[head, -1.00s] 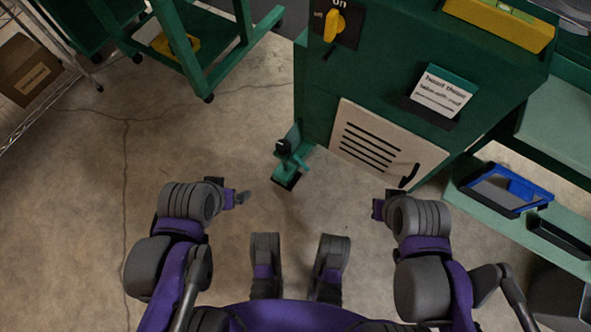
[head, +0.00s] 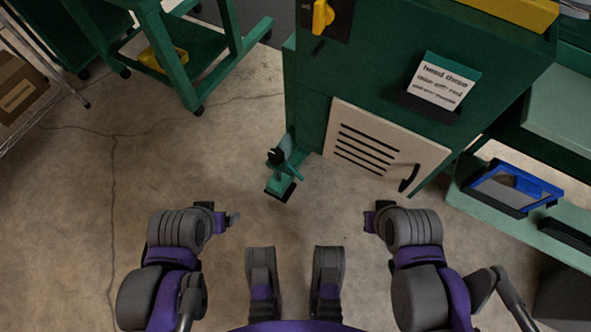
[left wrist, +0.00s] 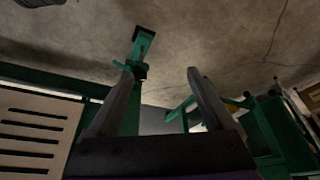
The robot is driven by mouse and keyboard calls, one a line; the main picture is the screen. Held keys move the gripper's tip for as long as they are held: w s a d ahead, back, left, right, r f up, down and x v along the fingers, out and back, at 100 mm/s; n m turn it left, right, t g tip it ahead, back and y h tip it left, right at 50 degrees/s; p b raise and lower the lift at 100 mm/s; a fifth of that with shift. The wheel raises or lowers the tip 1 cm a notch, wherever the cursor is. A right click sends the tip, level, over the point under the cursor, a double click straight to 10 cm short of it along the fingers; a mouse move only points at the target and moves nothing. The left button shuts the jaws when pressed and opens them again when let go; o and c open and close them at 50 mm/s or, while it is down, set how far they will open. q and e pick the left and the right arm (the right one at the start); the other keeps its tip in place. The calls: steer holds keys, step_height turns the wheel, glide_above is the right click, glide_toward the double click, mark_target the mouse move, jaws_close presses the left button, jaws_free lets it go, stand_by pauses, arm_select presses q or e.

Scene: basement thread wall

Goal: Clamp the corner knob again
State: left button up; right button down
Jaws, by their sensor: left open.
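A green corner foot (head: 281,181) with a black pad rests on the floor at the near left corner of the green cabinet (head: 310,110). A small knob (head: 276,156) with a dark top and green side arms sits above it. The left wrist view shows the foot (left wrist: 142,45) upside down, with the knob (left wrist: 132,68) partly behind one finger. My left gripper (head: 231,220) is open and empty, to the left of and apart from the foot. My right gripper (head: 370,220) is to the right of the foot, apart from it; its fingers do not show clearly.
A slotted pale panel (head: 365,140) with a black handle is on the cabinet front. A blue-framed tray (head: 520,180) lies on a green shelf at right. A green cart (head: 180,75) and a wire rack with a box (head: 20,90) stand at left. The concrete floor between is clear.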

arm_select(q)
steer(key=shift+w+r, duration=0.1)
steer(key=shift+w, duration=0.2)
steer(key=shift+c, duration=1.1)
steer(key=w+d+p, duration=0.1)
steer(key=w, duration=0.1)
steer(key=w+d+m+p, duration=0.1)
steer(key=w, duration=0.2)
steer(key=w+d+m+p, duration=0.1)
steer(key=w, duration=0.2)
steer(key=shift+w+r+h, duration=0.2)
steer(key=shift+r+h, duration=0.1)
steer(key=shift+h, duration=0.1)
jaws_close()
steer(key=w+d+f+m+g+h+p, duration=0.15)
steer(key=w+d+f+m+p, duration=0.4)
steer(key=w+d+f, duration=0.7)
step_height(320, 180, down, 8)
steer(key=w+d+m+p, duration=0.2)
steer(key=shift+f+h, duration=0.25)
steer(key=shift+h, duration=0.1)
steer(key=shift+m+g, duration=0.25)
